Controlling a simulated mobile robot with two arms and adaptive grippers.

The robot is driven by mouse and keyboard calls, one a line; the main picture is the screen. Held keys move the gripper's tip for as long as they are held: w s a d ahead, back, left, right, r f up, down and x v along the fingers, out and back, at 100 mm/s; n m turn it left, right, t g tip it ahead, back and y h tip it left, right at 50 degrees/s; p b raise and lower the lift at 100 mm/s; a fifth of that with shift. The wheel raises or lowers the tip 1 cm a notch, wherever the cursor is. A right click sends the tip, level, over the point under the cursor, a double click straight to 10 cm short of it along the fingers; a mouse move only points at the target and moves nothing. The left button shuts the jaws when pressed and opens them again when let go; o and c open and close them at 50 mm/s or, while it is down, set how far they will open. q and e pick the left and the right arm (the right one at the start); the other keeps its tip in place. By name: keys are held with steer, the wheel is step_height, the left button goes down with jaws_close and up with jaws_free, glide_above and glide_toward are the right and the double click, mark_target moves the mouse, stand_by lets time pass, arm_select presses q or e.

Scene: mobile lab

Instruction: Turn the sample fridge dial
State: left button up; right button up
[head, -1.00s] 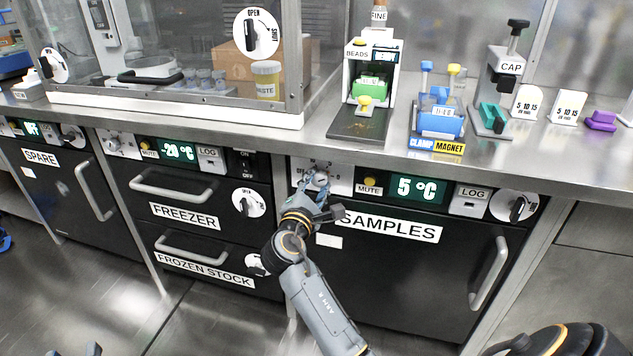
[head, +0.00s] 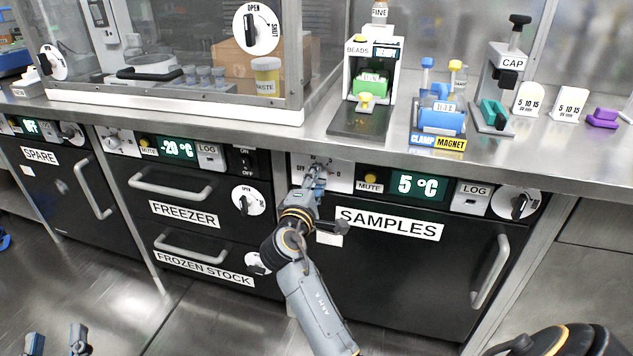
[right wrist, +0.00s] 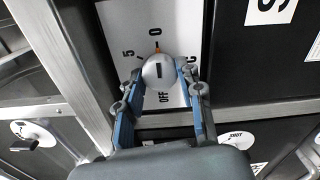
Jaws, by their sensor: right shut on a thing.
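The sample fridge (head: 415,275) is the black unit marked SAMPLES, with a green 5 °C display. Its dial (right wrist: 158,72) is a round silver knob on a white plate marked 5, 0 and OFF, with an orange mark pointing towards the 0. In the right wrist view my right gripper (right wrist: 157,88) has its two fingers against either side of the knob. In the head view my right gripper (head: 315,172) is at the dial plate and hides most of the knob. My left gripper (head: 56,341) shows only its two spread fingertips at the bottom left, empty.
The freezer (head: 200,187) and the spare unit (head: 60,185) stand to the left with their own dials and handles. The sample fridge handle (head: 490,270) sticks out at right. The steel counter (head: 290,145) overhangs above the dial. The floor in front is clear.

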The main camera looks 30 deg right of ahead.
stand_by(0.3)
steer(key=o, duration=1.2)
steer(key=shift+d, duration=0.1)
steer(key=v, duration=0.7)
steer(key=shift+s+a, duration=0.2)
